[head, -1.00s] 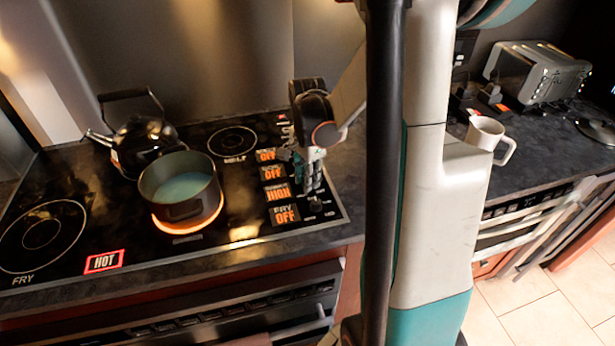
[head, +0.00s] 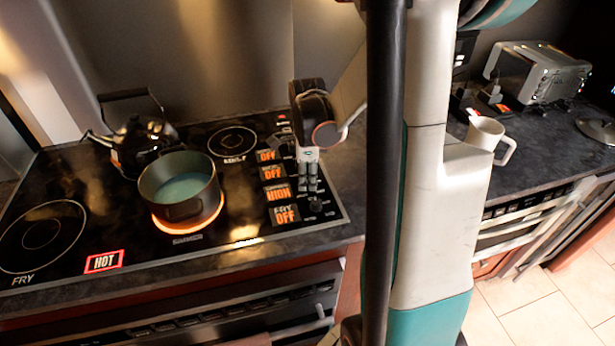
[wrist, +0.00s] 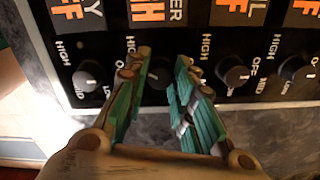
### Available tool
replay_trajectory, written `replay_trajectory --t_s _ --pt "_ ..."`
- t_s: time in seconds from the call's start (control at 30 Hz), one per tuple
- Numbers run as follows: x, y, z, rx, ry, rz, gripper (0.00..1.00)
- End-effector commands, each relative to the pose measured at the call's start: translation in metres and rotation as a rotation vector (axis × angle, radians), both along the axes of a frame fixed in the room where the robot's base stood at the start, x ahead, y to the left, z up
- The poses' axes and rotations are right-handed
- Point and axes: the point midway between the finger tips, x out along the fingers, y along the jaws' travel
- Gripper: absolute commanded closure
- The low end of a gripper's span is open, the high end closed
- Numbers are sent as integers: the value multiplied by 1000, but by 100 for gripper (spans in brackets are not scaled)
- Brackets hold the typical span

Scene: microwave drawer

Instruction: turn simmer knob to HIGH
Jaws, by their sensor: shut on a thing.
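The simmer knob (wrist: 157,76) is a dark round knob between my gripper's fingertips (wrist: 158,70) in the wrist view, under the display ending in "ER". My gripper (head: 309,190) is shut on it, with the fingers on either side and hiding its edges. In the head view the gripper points down over the right edge of the cooktop and hides the knob. The simmer display (head: 278,192) is lit orange and seems to read HIGH, somewhat blurred. The pot (head: 180,187) stands on a burner glowing orange.
The fry knob (wrist: 88,76) is left of my fingers in the wrist view; two other knobs (wrist: 232,74) (wrist: 295,68) are to the right. Other displays read OFF.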

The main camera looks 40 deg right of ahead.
Motion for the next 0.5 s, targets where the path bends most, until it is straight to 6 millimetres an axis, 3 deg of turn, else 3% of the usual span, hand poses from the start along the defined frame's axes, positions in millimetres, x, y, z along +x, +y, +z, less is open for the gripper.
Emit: replay_trajectory --t_s 0.43,0.47,0.5 --pt "1 0 0 -1 -1 -10 100" --pt "1 0 0 -1 -1 -10 70" --pt "0 0 0 -1 -1 -10 61"
